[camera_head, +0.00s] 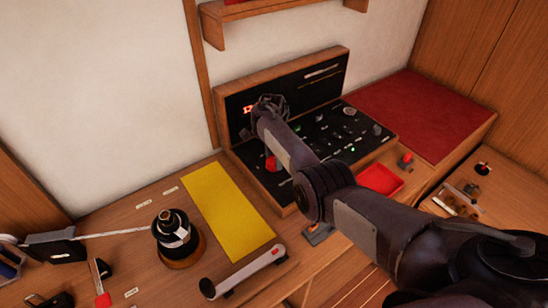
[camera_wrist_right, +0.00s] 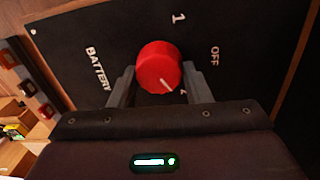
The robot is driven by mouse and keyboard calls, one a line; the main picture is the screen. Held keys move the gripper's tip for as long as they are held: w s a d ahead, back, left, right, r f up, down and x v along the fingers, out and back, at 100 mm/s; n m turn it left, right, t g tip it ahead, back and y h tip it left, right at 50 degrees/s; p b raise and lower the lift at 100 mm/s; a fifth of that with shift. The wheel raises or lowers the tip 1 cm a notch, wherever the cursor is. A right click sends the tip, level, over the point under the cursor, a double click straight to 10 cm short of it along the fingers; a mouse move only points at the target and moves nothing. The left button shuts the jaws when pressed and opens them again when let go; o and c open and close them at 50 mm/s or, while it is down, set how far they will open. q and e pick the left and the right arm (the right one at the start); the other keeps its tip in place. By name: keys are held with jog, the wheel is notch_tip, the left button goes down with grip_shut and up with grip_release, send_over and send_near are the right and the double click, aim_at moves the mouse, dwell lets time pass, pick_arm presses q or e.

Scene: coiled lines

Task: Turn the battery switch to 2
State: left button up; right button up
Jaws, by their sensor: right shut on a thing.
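The battery switch has a round red knob (camera_wrist_right: 158,62) on a black panel (camera_wrist_right: 70,40), seen in the right wrist view. White marks around it read BATTERY, 1 and OFF. A further mark beside the knob is partly hidden behind a finger. The knob's white pointer line slants toward that mark, away from 1. My right gripper (camera_wrist_right: 160,78) has a finger on either side of the knob and is shut on it. In the head view my right gripper (camera_head: 268,106) is at the left of the upright panel and hides the knob there. My left gripper is not in view.
The console (camera_head: 340,130) holds several small knobs and lights. A red tray (camera_head: 379,179) is at its front. On the bench are a yellow mat (camera_head: 228,212), a black winch (camera_head: 172,229) with a white line and a white-and-red handle (camera_head: 243,272). A red cushion (camera_head: 415,114) is at right.

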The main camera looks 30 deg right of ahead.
jog(key=o, duration=1)
jog(key=shift+r, duration=0.15)
jog(key=r, duration=0.7)
jog(key=shift+w+r, duration=0.25)
jog(key=shift+r, duration=0.05)
